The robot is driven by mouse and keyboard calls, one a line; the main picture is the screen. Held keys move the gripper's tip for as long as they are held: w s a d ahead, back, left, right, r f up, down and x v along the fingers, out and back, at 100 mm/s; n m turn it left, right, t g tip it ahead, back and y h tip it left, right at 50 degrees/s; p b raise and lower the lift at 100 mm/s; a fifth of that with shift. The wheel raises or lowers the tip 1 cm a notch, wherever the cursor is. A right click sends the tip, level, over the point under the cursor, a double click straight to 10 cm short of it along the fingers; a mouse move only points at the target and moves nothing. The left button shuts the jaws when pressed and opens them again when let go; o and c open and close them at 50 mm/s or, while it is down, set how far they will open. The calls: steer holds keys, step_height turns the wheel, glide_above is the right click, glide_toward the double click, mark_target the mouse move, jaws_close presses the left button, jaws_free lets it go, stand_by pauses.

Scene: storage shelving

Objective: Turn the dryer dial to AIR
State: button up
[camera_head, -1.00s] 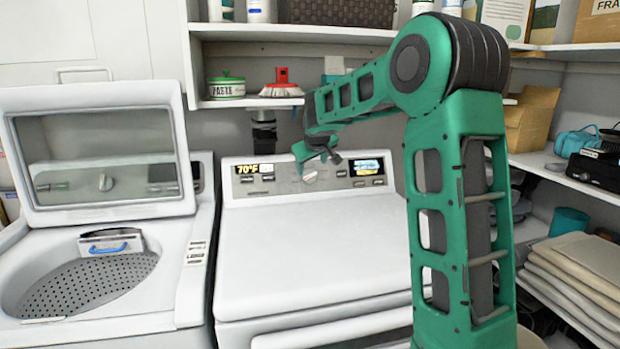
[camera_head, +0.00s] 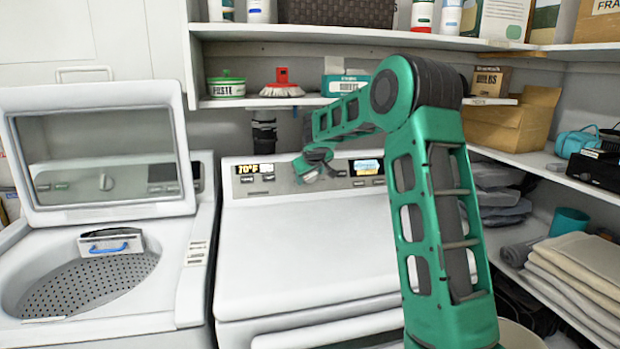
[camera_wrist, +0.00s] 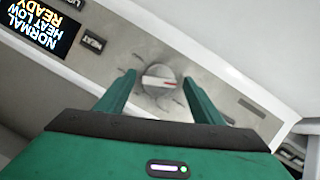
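The dryer (camera_head: 305,245) is the white machine in the middle of the head view, with a grey control panel (camera_head: 262,186) along its back. In the wrist view the dial (camera_wrist: 158,80) is a round light knob with a small red mark, set on the panel (camera_wrist: 135,40). My gripper (camera_wrist: 158,88) is open, with one green finger on each side of the dial. I cannot tell whether the fingers touch it. In the head view my gripper (camera_head: 308,168) is at the panel and hides the dial. The word AIR is not readable.
A panel display (camera_wrist: 38,28) reads NORMAL HEAT LOW READY. An open washer (camera_head: 100,250) stands to the left. A shelf (camera_head: 300,101) with a green tin (camera_head: 226,88), a red brush (camera_head: 282,84) and a box (camera_head: 345,86) hangs above the panel.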

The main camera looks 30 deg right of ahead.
steer(key=c, duration=1)
steer(key=shift+d, duration=0.25)
steer(key=shift+a, duration=0.15)
